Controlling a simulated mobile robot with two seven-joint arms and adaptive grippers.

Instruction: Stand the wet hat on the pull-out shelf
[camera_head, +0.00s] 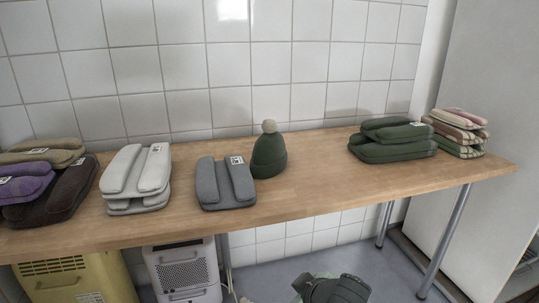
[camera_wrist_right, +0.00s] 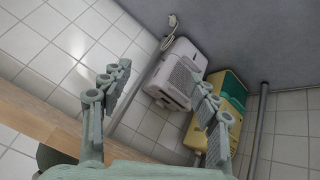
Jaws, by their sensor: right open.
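The hat (camera_head: 268,155), dark green with a pale pompom, stands upright on the wooden table near the wall, in the middle of the head view. My right gripper (camera_wrist_right: 158,100) is open and empty in the right wrist view, with its two fingers wide apart. A grey-green part of my arm shows at the bottom of the head view, below and in front of the table edge, well apart from the hat. I cannot make out a pull-out shelf in either view. My left gripper is not in view.
The wooden table (camera_head: 310,188) carries grey folded cloth (camera_head: 215,186), white cloth (camera_head: 140,180), dark green cloth (camera_head: 390,150), a striped stack (camera_head: 458,140) and a brown-purple pile (camera_head: 65,190). A white appliance (camera_head: 187,272) and a yellow one (camera_head: 75,280) stand underneath. Bare tabletop lies right of the hat.

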